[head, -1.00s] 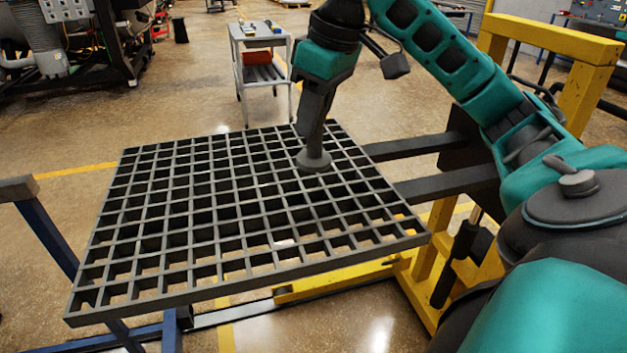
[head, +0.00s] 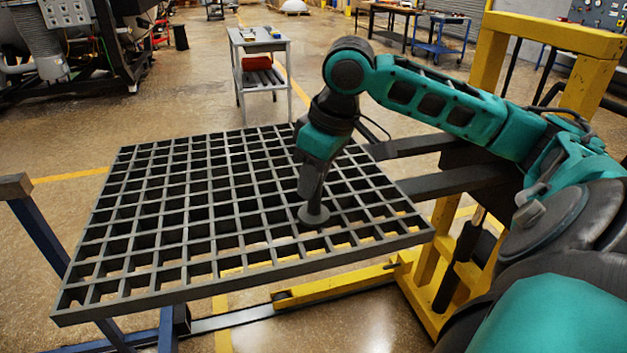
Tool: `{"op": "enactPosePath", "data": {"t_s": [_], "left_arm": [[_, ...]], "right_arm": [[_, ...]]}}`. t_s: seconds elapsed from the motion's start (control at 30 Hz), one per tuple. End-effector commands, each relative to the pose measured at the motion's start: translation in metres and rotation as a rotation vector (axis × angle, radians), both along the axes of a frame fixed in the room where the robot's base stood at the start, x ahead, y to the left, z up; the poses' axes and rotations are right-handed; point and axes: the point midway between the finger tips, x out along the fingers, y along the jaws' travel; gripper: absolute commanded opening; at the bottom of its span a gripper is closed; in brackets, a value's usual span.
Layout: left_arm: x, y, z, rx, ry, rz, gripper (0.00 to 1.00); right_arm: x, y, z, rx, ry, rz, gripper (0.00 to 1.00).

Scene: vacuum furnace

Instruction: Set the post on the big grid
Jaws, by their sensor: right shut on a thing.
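The big grid (head: 185,240) is a dark grey lattice lying flat on a yellow lift's forks, in the middle of the head view. The post (head: 314,216) is dark grey with a round flanged foot. It is upright over the right front part of the grid, its foot at or just above the bars; I cannot tell if it touches. My right gripper (head: 312,188) points down and is shut on the post's upper part, hiding it. My left gripper is not in view.
The yellow lift (head: 440,240) with its mast stands at the right. A blue stand (head: 40,225) with a grey top end is at the left. A small grey cart (head: 262,45) stands behind the grid. The rest of the grid is bare.

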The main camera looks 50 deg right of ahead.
Motion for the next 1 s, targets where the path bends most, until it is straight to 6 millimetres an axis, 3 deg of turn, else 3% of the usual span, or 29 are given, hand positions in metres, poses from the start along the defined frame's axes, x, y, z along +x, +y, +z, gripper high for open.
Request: {"op": "enactPosePath", "data": {"t_s": [0.27, 0.3, 0.53, 0.83, 1.0], "left_arm": [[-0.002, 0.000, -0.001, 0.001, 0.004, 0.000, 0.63], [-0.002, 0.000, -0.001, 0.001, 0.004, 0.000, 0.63], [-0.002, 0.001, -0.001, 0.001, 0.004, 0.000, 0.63], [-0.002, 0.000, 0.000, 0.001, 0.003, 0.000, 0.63], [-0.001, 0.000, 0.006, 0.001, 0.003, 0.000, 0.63]], "right_arm": [[0.000, 0.000, 0.000, -0.001, -0.001, 0.000, 0.00], [0.000, 0.000, -0.001, 0.000, 0.001, 0.000, 0.30], [0.000, 0.000, -0.001, 0.000, 0.001, 0.000, 0.52], [0.000, 0.000, 0.003, 0.000, 0.000, 0.000, 0.53], [-0.005, -0.003, 0.026, -0.002, -0.003, -0.001, 0.53]]}}
